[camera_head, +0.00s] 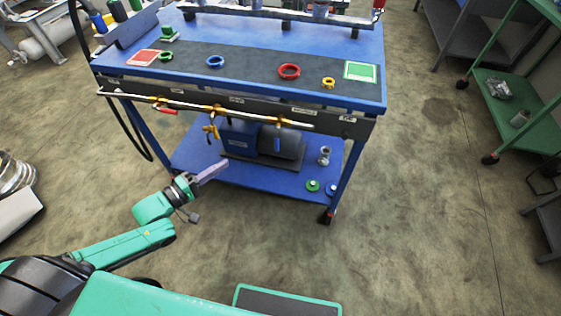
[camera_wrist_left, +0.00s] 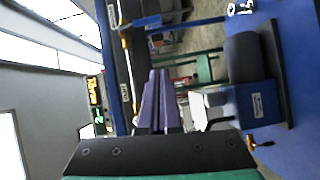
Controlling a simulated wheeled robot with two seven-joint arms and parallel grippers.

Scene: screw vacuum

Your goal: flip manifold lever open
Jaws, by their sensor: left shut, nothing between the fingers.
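The brass manifold (camera_head: 238,113) runs along the front of the blue cart, just below its top. It has a red lever (camera_head: 168,111) lying along the pipe, a yellow lever (camera_head: 211,131) hanging down in the middle and a blue lever (camera_head: 277,145) hanging down at the right. My left gripper (camera_head: 226,164) is in front of the cart, below the manifold and apart from the levers. Its purple fingers (camera_wrist_left: 158,100) are together and empty in the left wrist view. My right gripper is in neither view.
A blue and black vacuum pump (camera_head: 262,143) stands on the cart's lower shelf, also large in the left wrist view (camera_wrist_left: 250,95). Red (camera_head: 289,71), blue and yellow rings lie on the cart top. A green shelf cart (camera_head: 520,110) stands right. Floor in front is free.

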